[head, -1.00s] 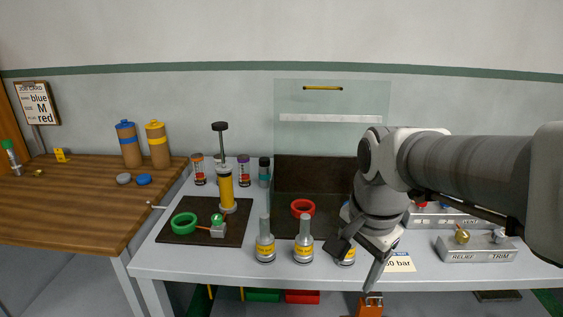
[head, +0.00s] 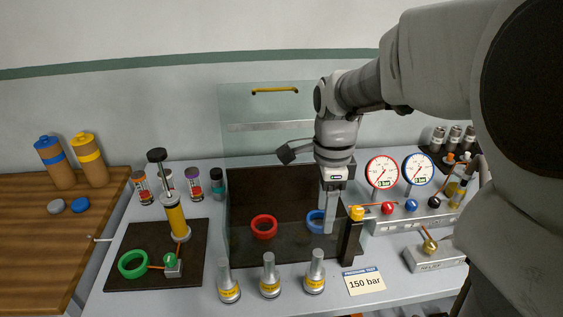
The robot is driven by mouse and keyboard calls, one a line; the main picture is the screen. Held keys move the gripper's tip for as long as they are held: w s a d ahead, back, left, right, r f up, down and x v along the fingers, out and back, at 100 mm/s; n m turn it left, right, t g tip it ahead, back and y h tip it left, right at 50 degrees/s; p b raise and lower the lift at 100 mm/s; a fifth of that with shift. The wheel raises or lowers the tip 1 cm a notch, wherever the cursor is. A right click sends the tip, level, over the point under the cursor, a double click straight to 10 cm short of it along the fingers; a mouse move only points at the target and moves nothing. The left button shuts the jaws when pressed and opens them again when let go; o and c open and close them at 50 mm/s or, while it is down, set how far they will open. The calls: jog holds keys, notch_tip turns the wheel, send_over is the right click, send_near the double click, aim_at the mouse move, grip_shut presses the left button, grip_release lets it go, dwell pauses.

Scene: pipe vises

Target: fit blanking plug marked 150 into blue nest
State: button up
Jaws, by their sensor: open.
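Three silver plugs with yellow labels stand upright along the bench front: the left plug (head: 228,284), the middle plug (head: 269,277) and the right plug (head: 314,273). Their labels are too small to read, so I cannot tell which is marked 150. The blue nest (head: 313,218) is a ring on the dark tray (head: 290,245), partly hidden by my gripper. My gripper (head: 329,226) is open, pointing down in front of or over the blue nest, with no plug visible in it. I cannot tell whether it touches the nest. One finger shows clearly.
A red ring (head: 264,226) lies left of the blue nest. A black post with a yellow top (head: 350,243) stands just right of my gripper. A clear panel (head: 250,135) rises behind the tray. A gauge block (head: 410,217) and a "150 bar" card (head: 364,281) are at right.

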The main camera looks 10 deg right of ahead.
aim_at(317, 261)
notch_tip(317, 261, down, 12)
jog(key=shift+r+b, duration=0.2)
jog(key=shift+b, duration=0.4)
jog(key=shift+a+f, duration=0.15)
jog(key=shift+f, duration=2.75)
grip_shut()
jog(key=shift+w+r, duration=0.1)
